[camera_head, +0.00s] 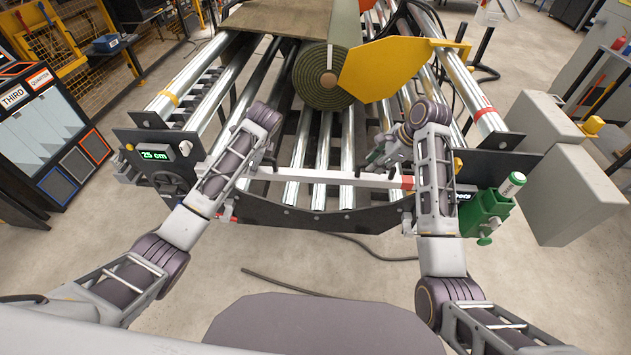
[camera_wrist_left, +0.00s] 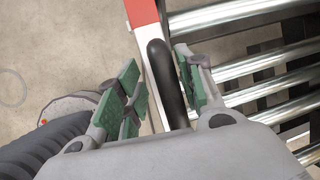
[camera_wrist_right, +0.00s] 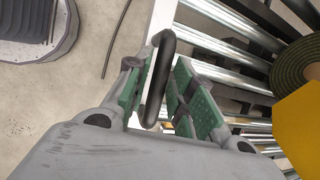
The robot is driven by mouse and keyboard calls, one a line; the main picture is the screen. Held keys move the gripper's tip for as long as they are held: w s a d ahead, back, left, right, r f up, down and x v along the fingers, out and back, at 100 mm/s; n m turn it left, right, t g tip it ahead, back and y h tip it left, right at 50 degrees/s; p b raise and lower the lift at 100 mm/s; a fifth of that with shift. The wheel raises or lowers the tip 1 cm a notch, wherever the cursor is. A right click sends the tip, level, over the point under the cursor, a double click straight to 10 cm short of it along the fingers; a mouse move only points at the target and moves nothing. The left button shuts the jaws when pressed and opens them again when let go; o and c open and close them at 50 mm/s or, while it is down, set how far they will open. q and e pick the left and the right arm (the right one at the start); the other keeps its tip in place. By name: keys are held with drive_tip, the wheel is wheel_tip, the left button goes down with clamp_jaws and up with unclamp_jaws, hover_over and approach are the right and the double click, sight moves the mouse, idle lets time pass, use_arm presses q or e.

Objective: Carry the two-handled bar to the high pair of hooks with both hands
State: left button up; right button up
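The white bar with red ends (camera_head: 330,176) lies crosswise at the near end of the roller bed. One red end shows in the left wrist view (camera_wrist_left: 141,12). My left gripper (camera_wrist_left: 160,92) is open, with its green pads on either side of one black handle (camera_wrist_left: 166,75). My right gripper (camera_wrist_right: 158,92) is open, its pads on either side of the other black handle (camera_wrist_right: 161,70). Clear gaps show between pads and handles, so neither grips firmly. In the head view my left gripper is mostly hidden behind its wrist. I cannot make out the high pair of hooks.
The machine's chrome rollers (camera_head: 300,150) lie beyond the bar, with a turf roll (camera_head: 322,80) and a yellow plate (camera_head: 390,68) above. A panel reading 25 cm (camera_head: 156,155) is at left. A green unit (camera_head: 485,208) and grey boxes (camera_head: 570,190) stand at right.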

sight(265, 159)
use_arm(q)
drive_tip(key=shift+o, duration=1)
drive_tip(key=shift+r, duration=0.1)
use_arm(e)
drive_tip(key=shift+o, duration=0.9)
drive_tip(key=shift+s, duration=0.1)
use_arm(q)
drive_tip(key=shift+r, duration=0.1)
drive_tip(key=shift+v, duration=0.8)
use_arm(e)
drive_tip(key=shift+a, duration=0.1)
use_arm(q)
drive_tip(key=v, duration=0.3)
drive_tip(key=shift+d+r, duration=0.1)
drive_tip(key=shift+s+d, duration=0.3)
drive_tip(key=shift+d, duration=0.4)
drive_tip(key=shift+s+d, duration=0.35)
drive_tip(key=shift+d, duration=0.35)
drive_tip(key=shift+s+d, duration=0.3)
drive_tip(key=shift+d, duration=0.4)
drive_tip(key=s+d, duration=0.3)
drive_tip(key=d, duration=0.3)
drive_tip(key=shift+d, duration=0.3)
